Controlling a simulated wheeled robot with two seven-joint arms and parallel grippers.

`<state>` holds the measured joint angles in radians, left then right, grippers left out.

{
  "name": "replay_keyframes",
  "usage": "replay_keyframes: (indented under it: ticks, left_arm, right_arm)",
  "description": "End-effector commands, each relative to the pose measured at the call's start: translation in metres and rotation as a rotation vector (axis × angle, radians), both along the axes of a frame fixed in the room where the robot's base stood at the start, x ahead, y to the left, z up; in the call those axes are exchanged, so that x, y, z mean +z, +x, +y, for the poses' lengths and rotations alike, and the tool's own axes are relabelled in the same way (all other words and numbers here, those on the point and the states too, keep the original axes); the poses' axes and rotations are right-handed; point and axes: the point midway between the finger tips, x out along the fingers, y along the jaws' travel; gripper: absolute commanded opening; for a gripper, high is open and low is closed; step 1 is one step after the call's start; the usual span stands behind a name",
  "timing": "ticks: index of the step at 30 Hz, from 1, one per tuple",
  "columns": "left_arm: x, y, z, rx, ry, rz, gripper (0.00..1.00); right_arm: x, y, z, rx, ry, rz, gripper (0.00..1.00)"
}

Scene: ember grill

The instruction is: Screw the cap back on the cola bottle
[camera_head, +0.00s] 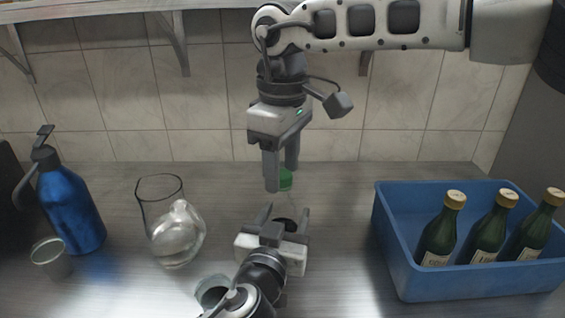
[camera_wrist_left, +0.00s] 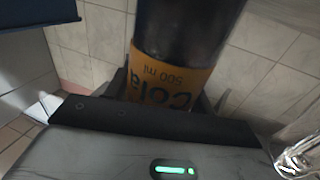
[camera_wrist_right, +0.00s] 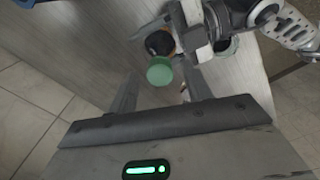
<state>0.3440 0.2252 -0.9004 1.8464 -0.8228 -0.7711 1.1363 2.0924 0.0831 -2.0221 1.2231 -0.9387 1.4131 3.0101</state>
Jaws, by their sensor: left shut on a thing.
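The cola bottle has a dark body and an orange label (camera_wrist_left: 165,82), seen close up in the left wrist view. My left gripper (camera_head: 286,213) is shut around it; in the head view the gripper hides most of the bottle. The green cap (camera_head: 286,179) shows above the bottle, and as a round green disc in the right wrist view (camera_wrist_right: 160,71). It appears to be at the bottle's top; I cannot tell whether it is threaded on. My right gripper (camera_head: 281,182) points down over the cap, fingers apart, with gaps beside the cap in the right wrist view.
A blue crate (camera_head: 480,285) with three dark green bottles (camera_head: 438,235) stands at the right. Another cup (camera_head: 212,290) sits close to my left arm.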

Motion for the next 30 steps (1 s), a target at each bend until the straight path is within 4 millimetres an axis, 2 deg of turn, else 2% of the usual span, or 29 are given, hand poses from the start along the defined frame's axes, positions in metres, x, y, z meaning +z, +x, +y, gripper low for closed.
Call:
replay_keyframes:
  ticks: [4, 13, 22, 23, 25, 30]
  left_arm:
    - [0.0, 0.0, 0.0, 0.0, 0.0, 0.001, 0.0]
    - [0.0, 0.0, 0.0, 0.0, 0.0, 0.001, 0.0]
    - [0.0, 0.0, 0.0, 0.0, 0.0, 0.0, 0.0]
    - [0.0, 0.0, 0.0, 0.0, 0.0, 0.0, 0.0]
    - [0.0, 0.0, 0.0, 0.0, 0.0, 0.001, 0.0]
    - [0.0, 0.0, 0.0, 0.0, 0.0, 0.001, 0.0]
  right_arm:
    - [0.006, 0.0, 0.0, 0.0, 0.0, -0.001, 0.5]
    - [0.042, 0.001, 0.0, 0.0, 0.0, -0.002, 0.5]
    - [0.045, 0.0, 0.0, 0.001, -0.001, 0.0, 0.5]
    - [0.045, 0.0, 0.0, 0.001, -0.001, 0.0, 0.46]
    - [0.045, 0.0, 0.0, 0.012, -0.001, -0.001, 0.46]
    - [0.046, 0.0, 0.001, 0.177, 0.0, -0.001, 0.46]
